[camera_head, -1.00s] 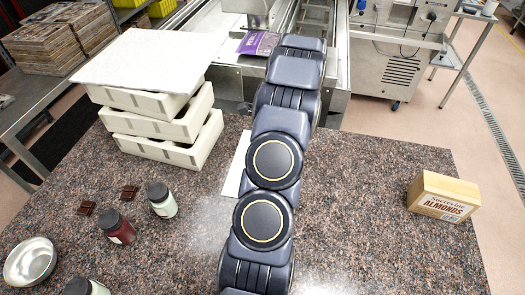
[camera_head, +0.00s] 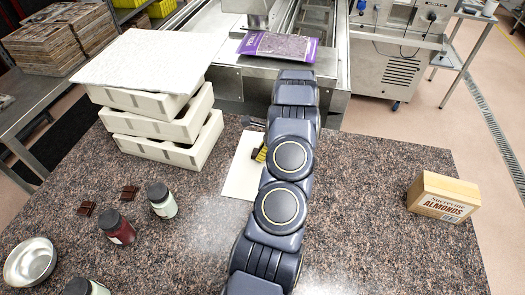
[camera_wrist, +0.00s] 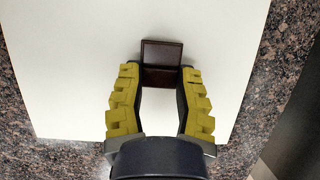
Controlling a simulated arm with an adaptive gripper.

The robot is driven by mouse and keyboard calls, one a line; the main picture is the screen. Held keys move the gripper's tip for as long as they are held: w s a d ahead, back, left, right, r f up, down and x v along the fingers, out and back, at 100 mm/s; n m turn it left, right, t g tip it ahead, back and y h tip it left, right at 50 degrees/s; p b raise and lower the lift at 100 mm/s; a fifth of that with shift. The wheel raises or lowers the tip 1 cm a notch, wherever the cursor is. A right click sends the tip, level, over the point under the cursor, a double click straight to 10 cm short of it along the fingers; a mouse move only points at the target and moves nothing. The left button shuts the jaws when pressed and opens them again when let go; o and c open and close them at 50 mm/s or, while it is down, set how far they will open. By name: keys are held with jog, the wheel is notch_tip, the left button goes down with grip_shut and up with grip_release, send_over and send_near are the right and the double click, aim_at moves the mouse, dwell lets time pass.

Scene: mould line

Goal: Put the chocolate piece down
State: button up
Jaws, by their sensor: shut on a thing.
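A dark brown chocolate piece (camera_wrist: 161,54) with two squares shows in the wrist view, between and just beyond my fingertips. My gripper (camera_wrist: 161,78) has yellow padded fingers and is shut on the near part of the piece. Behind the piece is a white board or sheet (camera_wrist: 75,75) on the speckled table; I cannot tell whether the piece touches it. In the head view the white sheet (camera_head: 238,178) lies partly under my arm. There only a bit of my gripper (camera_head: 260,154) shows beside the arm, and the held piece is hidden.
Two other chocolate pieces (camera_head: 86,208) (camera_head: 129,193) lie at the left near jars (camera_head: 117,227) (camera_head: 162,200) and a metal bowl (camera_head: 30,261). Stacked white trays (camera_head: 165,150) stand at the back left. An almonds box (camera_head: 443,197) stands at the right.

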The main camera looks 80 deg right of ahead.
jog(key=shift+f, duration=0.1)
jog(key=o, duration=0.9)
